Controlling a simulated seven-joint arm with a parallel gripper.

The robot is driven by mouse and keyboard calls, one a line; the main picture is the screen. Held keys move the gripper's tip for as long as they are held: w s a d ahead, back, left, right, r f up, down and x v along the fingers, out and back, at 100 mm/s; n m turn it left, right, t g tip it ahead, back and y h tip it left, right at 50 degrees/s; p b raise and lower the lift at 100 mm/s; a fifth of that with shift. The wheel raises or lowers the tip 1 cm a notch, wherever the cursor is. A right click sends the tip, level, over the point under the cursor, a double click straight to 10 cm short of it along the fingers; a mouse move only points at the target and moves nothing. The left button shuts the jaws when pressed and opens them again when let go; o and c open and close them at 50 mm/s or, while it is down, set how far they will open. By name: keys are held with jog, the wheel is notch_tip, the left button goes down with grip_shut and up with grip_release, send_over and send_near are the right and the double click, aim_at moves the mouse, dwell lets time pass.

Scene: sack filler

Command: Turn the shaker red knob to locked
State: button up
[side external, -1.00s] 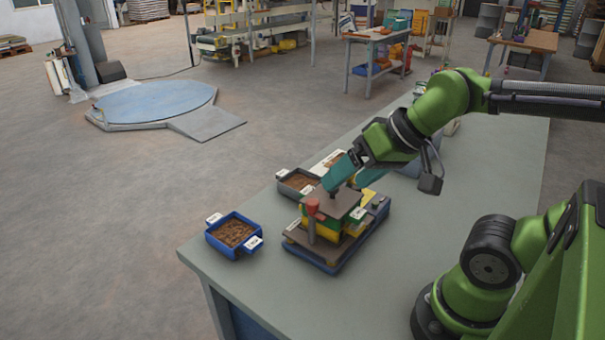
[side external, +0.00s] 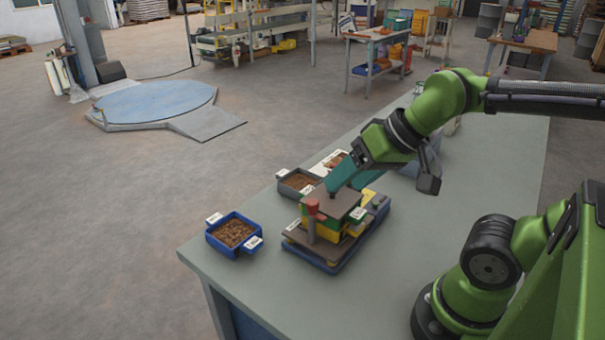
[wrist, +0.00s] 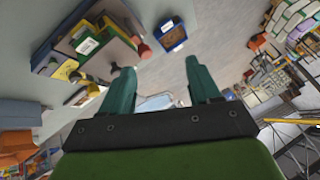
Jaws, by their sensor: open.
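The shaker (side external: 325,258) stands on the bench, with stacked green and yellow layers under a brown top plate (side external: 338,203). Its red knob (side external: 312,205) sits on an upright post at the near left corner of the stack. In the wrist view the shaker (wrist: 85,38) is at upper left, with the red knob (wrist: 144,51) at its right end. My gripper (side external: 334,187) has teal fingers and is over the back of the top plate, behind the knob. The fingers overlap in the side view; in the wrist view they stand apart with nothing between them. I cannot read the knob's setting.
A blue tray (side external: 212,241) of brown material stands left of the shaker. A grey tray (side external: 284,187) with similar contents stands behind it. A dark post on the top plate is close to my fingertips. The bench (side external: 400,270) is bare right of the shaker.

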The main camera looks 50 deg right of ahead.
aim_at(312, 202)
jog(key=w+r+g, duration=0.1)
jog(key=w, duration=0.2)
jog(key=w+d+r+m+g+h, duration=0.1)
jog(key=w+g, duration=0.1)
jog(key=w, duration=0.1)
jog(key=w+r+g, duration=0.1)
jog(key=w, duration=0.1)
jog(key=shift+w+d+r+m+g+h, duration=0.15)
jog(key=shift+w+r+m+g+h, duration=0.15)
jog(key=shift+w+m+g, duration=0.1)
jog(key=shift+c, duration=0.3)
jog(key=f+m, duration=0.1)
jog(key=f, duration=0.3)
jog(key=f+m+g, duration=0.1)
jog(key=f, duration=0.3)
jog(key=f+m+g, duration=0.1)
jog(key=f, duration=0.4)
jog(key=shift+w+d, duration=0.25)
grip_shut()
